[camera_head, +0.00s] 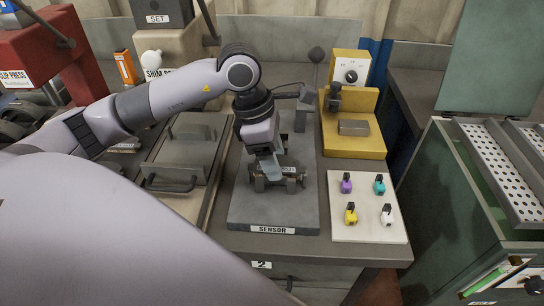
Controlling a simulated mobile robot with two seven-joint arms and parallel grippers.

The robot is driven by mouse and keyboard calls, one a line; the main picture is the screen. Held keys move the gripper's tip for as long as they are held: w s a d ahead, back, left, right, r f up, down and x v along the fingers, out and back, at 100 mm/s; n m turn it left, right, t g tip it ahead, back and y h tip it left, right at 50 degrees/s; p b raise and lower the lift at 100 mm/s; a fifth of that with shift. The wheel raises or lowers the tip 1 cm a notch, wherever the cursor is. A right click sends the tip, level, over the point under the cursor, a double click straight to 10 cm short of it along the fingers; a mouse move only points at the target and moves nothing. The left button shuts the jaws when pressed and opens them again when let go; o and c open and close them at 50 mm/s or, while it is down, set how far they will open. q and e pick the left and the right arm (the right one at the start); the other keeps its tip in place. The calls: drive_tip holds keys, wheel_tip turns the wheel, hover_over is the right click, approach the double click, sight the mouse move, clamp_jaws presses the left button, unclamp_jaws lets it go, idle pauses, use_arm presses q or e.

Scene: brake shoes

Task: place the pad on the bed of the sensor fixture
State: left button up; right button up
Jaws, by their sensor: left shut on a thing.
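The sensor fixture (245,212), a dark grey base plate labelled SENSOR, stands on the bench in the middle of the view. Its small bed (296,181) with metal parts sits near the middle of the plate. My left gripper (269,175) points down directly over this bed. It is shut on the pad, which is mostly hidden by the fingers and the fixture parts. I cannot tell whether the pad touches the bed. My right gripper is not in view.
A yellow fixture (352,145) with a dial stands at the right rear. A white board (368,228) with coloured connectors lies in front of it. A flat lidded unit with a handle (172,186) is to the left. A red clip press (38,48) stands far left.

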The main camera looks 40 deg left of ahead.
use_arm(q)
drive_tip(key=shift+f, duration=0.15)
drive_tip(key=o, duration=1.3)
drive_tip(key=shift+c, duration=0.2)
drive_tip(key=v, duration=1.2)
drive_tip(key=shift+r, duration=0.25)
